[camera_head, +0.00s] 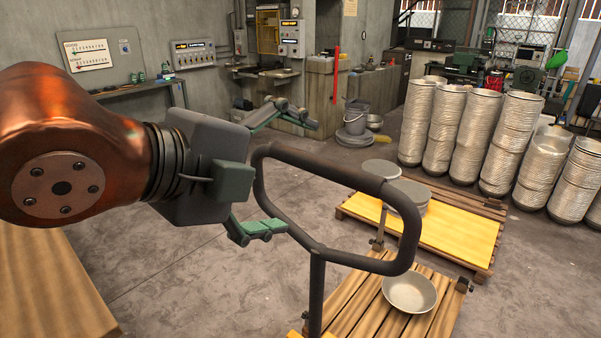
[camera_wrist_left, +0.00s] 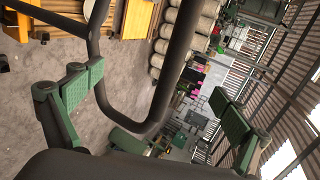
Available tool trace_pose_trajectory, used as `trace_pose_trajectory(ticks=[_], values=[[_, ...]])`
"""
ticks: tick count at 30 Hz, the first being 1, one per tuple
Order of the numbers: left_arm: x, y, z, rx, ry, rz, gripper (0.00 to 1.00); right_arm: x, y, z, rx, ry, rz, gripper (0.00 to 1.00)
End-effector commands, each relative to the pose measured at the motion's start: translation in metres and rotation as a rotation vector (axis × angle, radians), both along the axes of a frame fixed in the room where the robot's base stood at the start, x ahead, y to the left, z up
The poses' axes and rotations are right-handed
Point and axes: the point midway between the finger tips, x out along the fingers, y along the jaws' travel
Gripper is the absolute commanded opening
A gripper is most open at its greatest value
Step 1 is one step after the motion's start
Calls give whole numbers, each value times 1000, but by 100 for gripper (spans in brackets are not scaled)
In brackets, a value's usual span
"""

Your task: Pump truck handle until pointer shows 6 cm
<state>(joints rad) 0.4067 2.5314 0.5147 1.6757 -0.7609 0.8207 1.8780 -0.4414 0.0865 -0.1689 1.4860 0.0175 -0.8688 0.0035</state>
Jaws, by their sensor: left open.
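The truck handle (camera_head: 322,168) is a dark rounded loop on a post, standing at the middle of the head view above a wooden pallet. It also shows as a dark curved bar in the left wrist view (camera_wrist_left: 172,62). My left gripper (camera_head: 285,172) has green-padded fingers spread wide at the loop's left end, one higher and one lower in the picture. In the left wrist view the bar passes between the spread fingers (camera_wrist_left: 158,88); I cannot tell whether they touch it. My right gripper is not in view. I cannot make out a pointer or centimetre scale.
A metal bowl (camera_head: 410,292) lies on the near pallet (camera_head: 364,312). Behind it a yellow-topped pallet (camera_head: 455,236) carries grey round discs (camera_head: 408,194). Tall bowl stacks (camera_head: 465,135) stand at the right. A wooden surface (camera_head: 45,290) is at lower left.

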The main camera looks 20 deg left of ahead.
Motion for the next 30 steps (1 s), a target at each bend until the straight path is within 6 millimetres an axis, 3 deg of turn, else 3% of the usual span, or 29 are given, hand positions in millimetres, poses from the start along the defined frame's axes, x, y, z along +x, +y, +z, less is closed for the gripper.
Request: trace_pose_trajectory(ticks=[16, 30], values=[[-52, 20, 30, 0, -2, 0, 94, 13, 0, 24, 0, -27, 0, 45], [-55, 22, 29, 1, 2, 0, 94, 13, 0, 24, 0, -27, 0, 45]])
